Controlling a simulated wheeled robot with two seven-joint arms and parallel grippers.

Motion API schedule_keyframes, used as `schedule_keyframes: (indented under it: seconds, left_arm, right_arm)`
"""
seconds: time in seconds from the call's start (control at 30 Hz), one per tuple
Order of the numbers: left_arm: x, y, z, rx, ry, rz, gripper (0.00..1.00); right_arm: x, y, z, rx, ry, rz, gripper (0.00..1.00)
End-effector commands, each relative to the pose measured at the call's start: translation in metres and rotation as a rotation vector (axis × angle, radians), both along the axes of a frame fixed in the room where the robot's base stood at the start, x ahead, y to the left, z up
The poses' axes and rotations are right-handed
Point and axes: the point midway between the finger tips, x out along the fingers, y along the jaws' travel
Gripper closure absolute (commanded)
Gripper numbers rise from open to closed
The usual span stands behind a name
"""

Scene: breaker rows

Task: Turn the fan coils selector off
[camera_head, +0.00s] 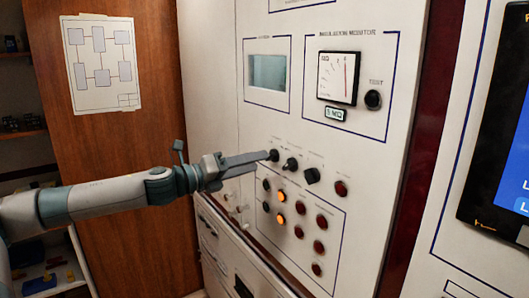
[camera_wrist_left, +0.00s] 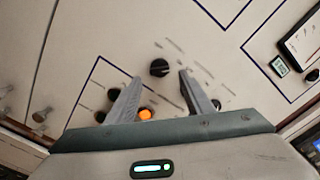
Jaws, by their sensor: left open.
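Three black selector knobs sit in a row on the white panel: a left one (camera_head: 273,155), a middle one (camera_head: 291,164) and a right one (camera_head: 312,175). Their labels are too small to read, so I cannot tell which is the fan coils selector. My left gripper (camera_head: 266,156) reaches in from the left, its tips close to the left knob. In the left wrist view a black knob (camera_wrist_left: 159,68) shows between the spread fingertips of my left gripper (camera_wrist_left: 160,77). The gripper is open and holds nothing; contact cannot be told. My right gripper is not in view.
Below the knobs are several round lamps, including a lit orange lamp (camera_head: 281,219) and dark red ones (camera_head: 317,270). Above are a small screen (camera_head: 268,72), a meter (camera_head: 337,77) and a black test button (camera_head: 373,99). A dark tablet-like display (camera_head: 505,125) is at the right.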

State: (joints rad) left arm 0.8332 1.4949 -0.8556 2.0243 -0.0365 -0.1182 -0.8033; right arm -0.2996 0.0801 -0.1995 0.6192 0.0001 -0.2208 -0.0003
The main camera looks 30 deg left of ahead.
Motion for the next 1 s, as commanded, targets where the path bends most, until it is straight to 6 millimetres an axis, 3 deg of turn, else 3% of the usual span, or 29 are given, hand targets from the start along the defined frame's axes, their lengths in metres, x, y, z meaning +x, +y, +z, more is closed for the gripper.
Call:
schedule_keyframes:
  seconds: [0.1, 0.33, 0.77, 0.93, 1.0]
  left_arm:
    - [0.014, -0.007, 0.006, -0.001, 0.000, -0.002, 0.53]
    - [0.034, -0.014, 0.003, -0.001, 0.000, 0.000, 0.53]
    - [0.038, -0.016, 0.000, 0.001, 0.001, 0.000, 0.53]
    - [0.038, -0.016, 0.000, 0.001, 0.001, 0.000, 0.91]
    - [0.038, -0.016, 0.000, 0.001, 0.001, 0.000, 0.94]
  right_arm:
    - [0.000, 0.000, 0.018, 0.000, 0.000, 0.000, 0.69]
    - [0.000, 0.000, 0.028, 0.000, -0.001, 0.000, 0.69]
    - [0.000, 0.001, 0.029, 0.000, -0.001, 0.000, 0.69]
    - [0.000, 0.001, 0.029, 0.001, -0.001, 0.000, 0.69]
    - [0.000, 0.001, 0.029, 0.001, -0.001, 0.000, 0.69]
